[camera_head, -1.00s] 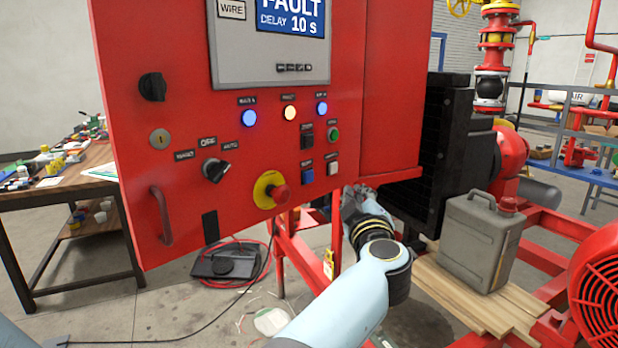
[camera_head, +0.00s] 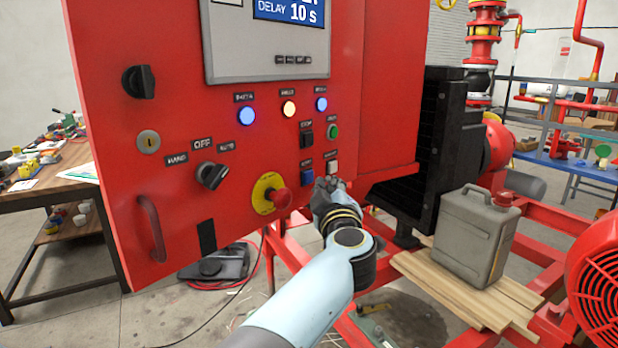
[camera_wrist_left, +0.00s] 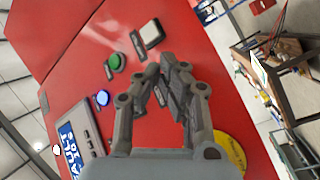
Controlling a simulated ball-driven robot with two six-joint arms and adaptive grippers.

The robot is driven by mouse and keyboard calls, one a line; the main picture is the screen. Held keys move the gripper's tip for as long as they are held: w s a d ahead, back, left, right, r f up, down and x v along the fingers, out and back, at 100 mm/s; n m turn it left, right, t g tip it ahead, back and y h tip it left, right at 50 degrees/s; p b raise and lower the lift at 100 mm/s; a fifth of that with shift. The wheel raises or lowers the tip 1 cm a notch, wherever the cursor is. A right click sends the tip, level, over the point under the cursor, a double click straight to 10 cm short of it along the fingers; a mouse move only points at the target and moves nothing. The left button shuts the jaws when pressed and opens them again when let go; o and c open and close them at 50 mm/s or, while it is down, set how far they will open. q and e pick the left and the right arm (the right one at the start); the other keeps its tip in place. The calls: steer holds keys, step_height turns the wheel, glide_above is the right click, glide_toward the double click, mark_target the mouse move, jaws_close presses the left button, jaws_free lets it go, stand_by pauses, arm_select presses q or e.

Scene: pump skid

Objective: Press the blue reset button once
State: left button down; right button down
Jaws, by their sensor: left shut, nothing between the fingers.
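The blue reset button (camera_head: 307,178) is a small square button low on the red control panel (camera_head: 230,120). It sits left of a white button (camera_head: 332,168) and below a black switch (camera_head: 306,136). My left gripper (camera_head: 325,187) is shut and empty, just right of and slightly below the blue button in the head view. In the left wrist view the gripper (camera_wrist_left: 170,68) is in front of the panel, near the white button (camera_wrist_left: 152,34). The blue button cannot be made out there; the fingers hide part of the panel. My right gripper is not in view.
A red emergency stop knob (camera_head: 281,199) on a yellow disc sticks out left of the gripper. A green button (camera_head: 332,131) is above it. A grey jerrycan (camera_head: 475,235) stands on planks at right, and a black finned block (camera_head: 418,150) is beside the panel.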

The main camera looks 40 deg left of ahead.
arm_select(q)
steer(key=shift+a, duration=0.15)
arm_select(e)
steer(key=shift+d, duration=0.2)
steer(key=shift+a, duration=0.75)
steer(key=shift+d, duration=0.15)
arm_select(q)
steer(key=shift+a+p, duration=0.4)
steer(key=shift+p, duration=0.1)
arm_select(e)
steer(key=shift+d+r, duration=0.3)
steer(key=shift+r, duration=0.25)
